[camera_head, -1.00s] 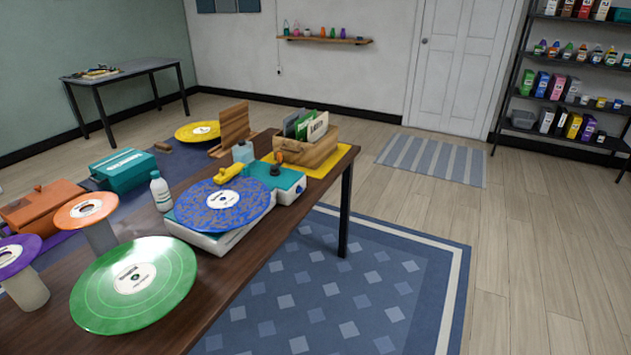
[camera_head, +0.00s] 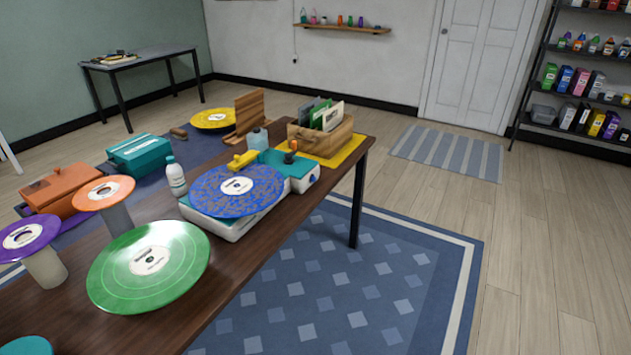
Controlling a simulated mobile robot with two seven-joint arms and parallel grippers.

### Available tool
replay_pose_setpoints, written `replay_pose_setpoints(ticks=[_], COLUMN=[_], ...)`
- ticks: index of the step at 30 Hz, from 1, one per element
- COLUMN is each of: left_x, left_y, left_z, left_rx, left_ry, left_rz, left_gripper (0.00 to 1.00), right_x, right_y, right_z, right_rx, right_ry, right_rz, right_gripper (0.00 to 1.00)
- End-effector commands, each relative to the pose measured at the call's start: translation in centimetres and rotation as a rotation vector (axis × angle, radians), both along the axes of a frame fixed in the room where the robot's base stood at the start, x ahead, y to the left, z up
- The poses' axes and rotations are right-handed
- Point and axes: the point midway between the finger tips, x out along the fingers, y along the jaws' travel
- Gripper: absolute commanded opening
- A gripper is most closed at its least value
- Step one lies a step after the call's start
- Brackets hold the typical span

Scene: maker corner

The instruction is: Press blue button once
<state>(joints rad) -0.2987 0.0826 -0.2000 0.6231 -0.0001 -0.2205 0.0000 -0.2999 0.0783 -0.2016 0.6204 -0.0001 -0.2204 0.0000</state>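A turntable (camera_head: 222,227) with a white base and a blue speckled record (camera_head: 237,190) stands on the dark wooden table (camera_head: 262,262). Its teal section (camera_head: 287,163) at the back right carries a small dark knob with an orange top (camera_head: 290,155). A yellow arm-like piece (camera_head: 243,161) lies at the record's back edge. I cannot make out a distinct blue button. Neither of my grippers is in view.
A green record (camera_head: 180,283), an orange record (camera_head: 104,191) and a purple record (camera_head: 28,238) are left of the turntable, with a white bottle (camera_head: 176,178) close by. A wooden record crate (camera_head: 322,138) stands behind. Open floor (camera_head: 530,250) lies right.

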Motion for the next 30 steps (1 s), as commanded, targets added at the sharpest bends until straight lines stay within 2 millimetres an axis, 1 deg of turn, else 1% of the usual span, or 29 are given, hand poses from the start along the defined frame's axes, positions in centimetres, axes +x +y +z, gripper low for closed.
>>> replay_pose_setpoints(ticks=[1,5,30], left_x=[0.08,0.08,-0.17], left_y=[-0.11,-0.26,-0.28], left_z=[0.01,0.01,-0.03], left_rx=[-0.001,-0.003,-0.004], left_ry=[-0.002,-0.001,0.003], left_rz=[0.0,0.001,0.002], left_gripper=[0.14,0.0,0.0], right_x=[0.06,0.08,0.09], right_y=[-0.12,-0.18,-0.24], right_z=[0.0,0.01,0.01], right_rx=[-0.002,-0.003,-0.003], right_ry=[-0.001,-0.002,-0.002], right_rz=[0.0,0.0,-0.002], right_gripper=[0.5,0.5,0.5])
